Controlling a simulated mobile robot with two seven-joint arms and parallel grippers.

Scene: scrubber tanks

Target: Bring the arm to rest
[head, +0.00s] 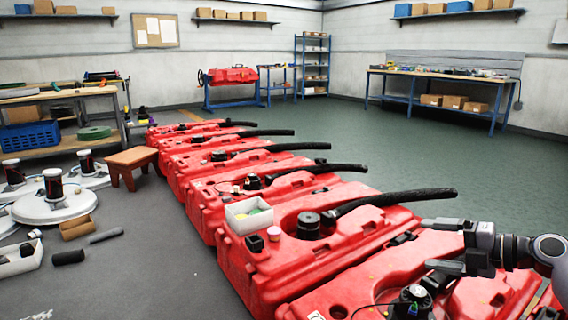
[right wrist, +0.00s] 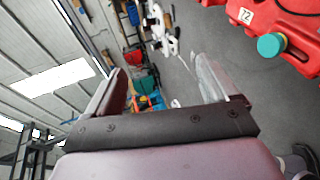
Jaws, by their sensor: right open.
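My right gripper (head: 440,245) is at the right of the head view, its two fingers apart and nothing between them. It hangs above the nearest red tank (head: 375,265), to the right of the row. In the right wrist view the open fingers (right wrist: 160,85) also show, with only floor and distant clutter beyond them. Part of a red tank (right wrist: 295,30) with a teal cap (right wrist: 271,46) is at the upper right there. My left gripper is in neither view.
Several red tanks with black hoses (head: 395,203) run back in a row. A white bin (head: 248,216) sits on one tank. A wooden stool (head: 131,163) and white round discs (head: 54,204) stand at left. A workbench (head: 440,80) is at the back. Green floor at right is clear.

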